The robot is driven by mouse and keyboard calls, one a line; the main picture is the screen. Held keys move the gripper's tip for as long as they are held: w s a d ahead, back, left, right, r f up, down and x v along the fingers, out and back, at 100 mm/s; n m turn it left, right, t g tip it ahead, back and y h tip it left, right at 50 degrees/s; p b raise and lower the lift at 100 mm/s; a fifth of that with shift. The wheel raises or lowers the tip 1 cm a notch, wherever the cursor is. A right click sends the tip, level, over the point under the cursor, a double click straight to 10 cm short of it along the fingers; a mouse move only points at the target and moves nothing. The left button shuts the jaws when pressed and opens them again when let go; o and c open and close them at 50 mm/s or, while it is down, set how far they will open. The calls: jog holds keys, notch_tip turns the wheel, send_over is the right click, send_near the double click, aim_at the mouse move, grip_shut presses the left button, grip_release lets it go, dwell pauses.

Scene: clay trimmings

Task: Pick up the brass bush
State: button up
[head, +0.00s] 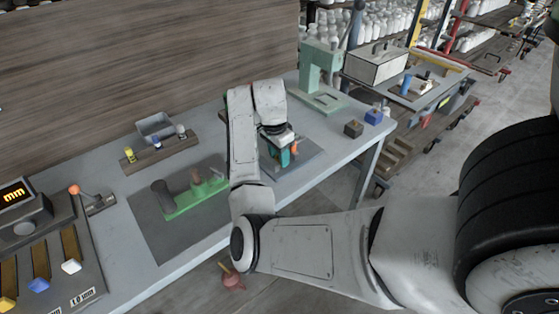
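A small yellowish cylinder (130,155), which may be the brass bush, stands at the left end of a wooden strip (165,154) on the grey bench. It is too small to tell for sure. My gripper (281,152) is over a grey mat (306,158) at the right part of the bench, well to the right of that cylinder. Teal and orange parts show at my gripper, and I cannot tell which are fingers and which are things below. The arm hides part of the mat, and the finger gap is not clear.
A green fixture (197,198) on a dark mat stands left of my forearm. A grey tray (155,127) is behind the wooden strip. A green press (316,78) stands at the back right, with dark (353,129) and blue (374,117) blocks nearby. A display box (22,208) is at the left.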

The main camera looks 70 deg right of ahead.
grip_shut()
jog(key=shift+r, duration=0.45)
notch_tip(320, 180, up, 2)
jog(key=shift+r+b, duration=0.1)
jog(key=shift+b, duration=0.3)
jog(key=s+r+p, duration=0.3)
jog(key=s+r, duration=0.7)
jog(key=s, duration=0.4)
jog(key=shift+a, duration=0.2)
